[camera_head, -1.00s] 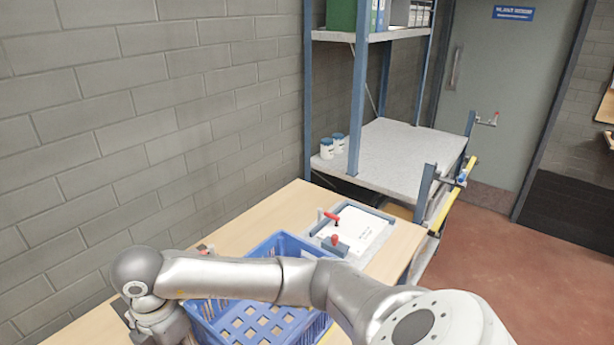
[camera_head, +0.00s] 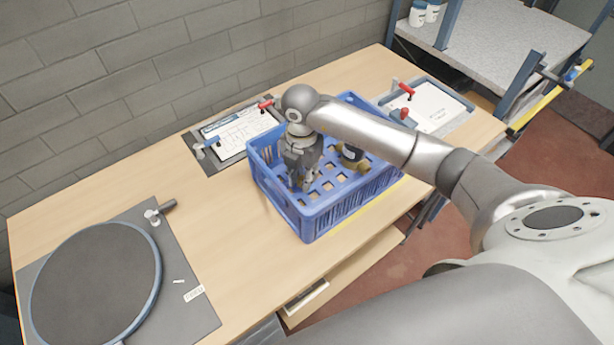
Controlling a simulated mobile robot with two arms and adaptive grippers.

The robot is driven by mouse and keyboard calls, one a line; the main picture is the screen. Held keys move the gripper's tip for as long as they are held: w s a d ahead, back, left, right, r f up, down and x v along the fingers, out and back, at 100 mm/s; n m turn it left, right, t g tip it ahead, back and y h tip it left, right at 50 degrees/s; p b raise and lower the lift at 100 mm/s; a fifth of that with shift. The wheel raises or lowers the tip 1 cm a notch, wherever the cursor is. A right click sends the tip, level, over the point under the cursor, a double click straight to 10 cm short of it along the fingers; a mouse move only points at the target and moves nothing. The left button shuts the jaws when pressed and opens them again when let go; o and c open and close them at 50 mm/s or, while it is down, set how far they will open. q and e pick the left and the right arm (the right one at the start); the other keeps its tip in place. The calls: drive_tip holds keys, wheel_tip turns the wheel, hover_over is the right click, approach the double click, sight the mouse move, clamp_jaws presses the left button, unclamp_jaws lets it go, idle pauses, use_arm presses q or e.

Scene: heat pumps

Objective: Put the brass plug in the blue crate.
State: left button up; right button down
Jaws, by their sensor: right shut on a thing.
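The blue crate (camera_head: 322,222) stands on the wooden workbench, open at the top. My right gripper (camera_head: 303,184) points down inside the left part of the crate. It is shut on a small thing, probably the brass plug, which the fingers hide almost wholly. A dark and brass-coloured part (camera_head: 352,156) lies in the crate to the right of the gripper. My right arm crosses over the crate's far right side and hides some of it. My left gripper is out of view.
A clipboard with a printed sheet (camera_head: 240,136) lies behind the crate. A tray with a white sheet and red handles (camera_head: 432,107) lies to its right. A round dark plate on a grey mat (camera_head: 96,282) fills the bench's left end. Bare bench (camera_head: 215,225) lies between.

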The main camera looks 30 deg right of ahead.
sight(302, 177)
wheel_tip(302, 177, down, 4)
drive_tip(key=shift+r+p, duration=0.1)
drive_tip(key=shift+p, duration=0.25)
drive_tip(key=shift+f, duration=0.3)
drive_tip(key=c, duration=1.3)
unclamp_jaws()
drive_tip(key=shift+r, duration=0.6)
wheel_tip(302, 177, up, 11)
drive_tip(key=shift+r+b, duration=0.1)
drive_tip(key=shift+b, duration=1.15)
